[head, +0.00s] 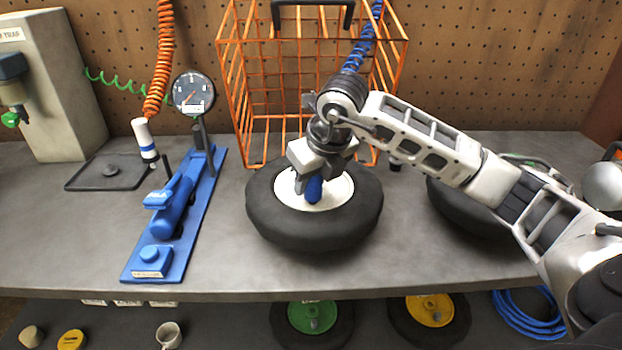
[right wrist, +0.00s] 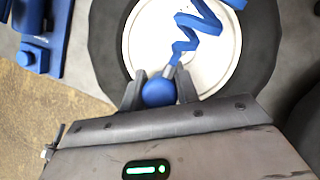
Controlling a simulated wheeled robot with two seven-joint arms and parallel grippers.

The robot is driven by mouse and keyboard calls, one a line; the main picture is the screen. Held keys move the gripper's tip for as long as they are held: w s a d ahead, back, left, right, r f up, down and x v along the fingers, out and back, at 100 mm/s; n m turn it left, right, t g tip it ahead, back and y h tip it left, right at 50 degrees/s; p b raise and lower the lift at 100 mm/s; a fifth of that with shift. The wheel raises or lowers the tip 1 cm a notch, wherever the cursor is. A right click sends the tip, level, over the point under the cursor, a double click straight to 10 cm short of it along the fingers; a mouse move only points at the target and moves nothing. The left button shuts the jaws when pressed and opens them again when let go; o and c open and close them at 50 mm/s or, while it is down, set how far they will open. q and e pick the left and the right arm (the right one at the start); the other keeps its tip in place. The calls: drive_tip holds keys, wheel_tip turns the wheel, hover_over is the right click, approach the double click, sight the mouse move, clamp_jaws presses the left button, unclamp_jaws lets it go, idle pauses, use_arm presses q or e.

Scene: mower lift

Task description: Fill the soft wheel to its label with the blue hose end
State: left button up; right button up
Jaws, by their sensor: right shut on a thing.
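A black tyre wheel (head: 315,232) with a white hub lies flat on the workbench, and it also shows in the right wrist view (right wrist: 108,50). My right gripper (head: 312,182) is over its hub, pointing down. It is shut on the blue hose end (head: 314,190), whose rounded blue grip (right wrist: 158,92) sits between the fingers in the right wrist view. A metal collar and blue coiled hose (right wrist: 196,22) run from it across the hub. Whether the hose end touches a valve is hidden. No label can be made out on the wheel. My left gripper is not in view.
An orange wire cage (head: 240,120) stands behind the wheel. A blue foot pump (head: 175,210) with a round gauge (head: 193,93) is on the left. A second tyre (head: 460,210) lies right, partly behind my right arm. A shelf below holds more wheels (head: 313,318).

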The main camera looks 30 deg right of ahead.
idle(0.3)
drive_tip(key=shift+f+b, duration=0.65)
drive_tip(key=shift+b, duration=0.05)
drive_tip(key=o, duration=0.8)
